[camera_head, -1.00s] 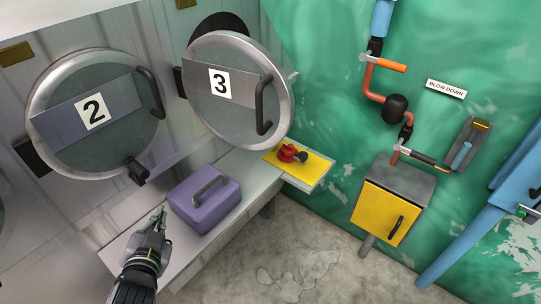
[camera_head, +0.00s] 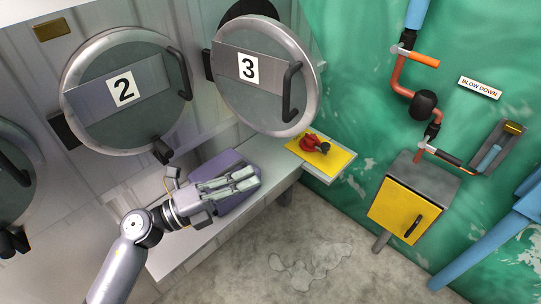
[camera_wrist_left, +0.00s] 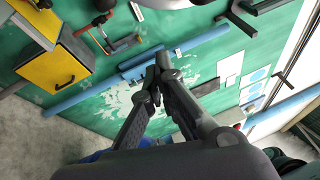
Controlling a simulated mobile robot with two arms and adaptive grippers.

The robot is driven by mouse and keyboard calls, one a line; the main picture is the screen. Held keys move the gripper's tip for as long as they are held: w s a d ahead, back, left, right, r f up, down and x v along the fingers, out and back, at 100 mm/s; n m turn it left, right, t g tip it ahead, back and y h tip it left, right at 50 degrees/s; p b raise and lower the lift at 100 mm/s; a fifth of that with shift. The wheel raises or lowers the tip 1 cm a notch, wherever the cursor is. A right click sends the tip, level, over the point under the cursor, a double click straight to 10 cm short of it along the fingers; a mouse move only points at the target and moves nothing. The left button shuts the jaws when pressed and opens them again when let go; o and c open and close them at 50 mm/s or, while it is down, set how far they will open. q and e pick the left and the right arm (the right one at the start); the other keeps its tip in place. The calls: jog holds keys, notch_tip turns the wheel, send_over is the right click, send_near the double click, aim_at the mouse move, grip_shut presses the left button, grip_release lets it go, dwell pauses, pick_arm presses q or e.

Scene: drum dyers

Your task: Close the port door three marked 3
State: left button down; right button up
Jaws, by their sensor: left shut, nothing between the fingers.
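Port door three (camera_head: 265,76) is a round grey door with a pale rim, a plate marked 3 and a black bar handle (camera_head: 291,92). It stands ajar, with the dark port opening showing behind its upper left. My left gripper (camera_head: 254,178) is shut and empty, below door 3 and apart from it. In the head view it is in front of the purple box (camera_head: 226,205) and hides much of it. In the left wrist view the gripper fingertips (camera_wrist_left: 163,62) are together. My right gripper is out of view.
Port door two (camera_head: 125,92) is to the left of door 3. A bench (camera_head: 172,259) runs below the doors, with a red valve on a yellow plate (camera_head: 335,163) at its right end. A yellow cabinet (camera_head: 398,210) and orange pipes are on the green wall. Bare floor lies in front.

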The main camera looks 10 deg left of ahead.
pick_arm(q)
jog(key=w+a+p+x, duration=0.1)
jog(key=p+x, duration=0.3)
jog(key=x, duration=0.8)
jog(key=shift+w+a+r+p, duration=0.2)
jog(key=shift+w+r+p, duration=0.2)
jog(key=shift+w, duration=0.3)
jog(key=shift+w, duration=0.1)
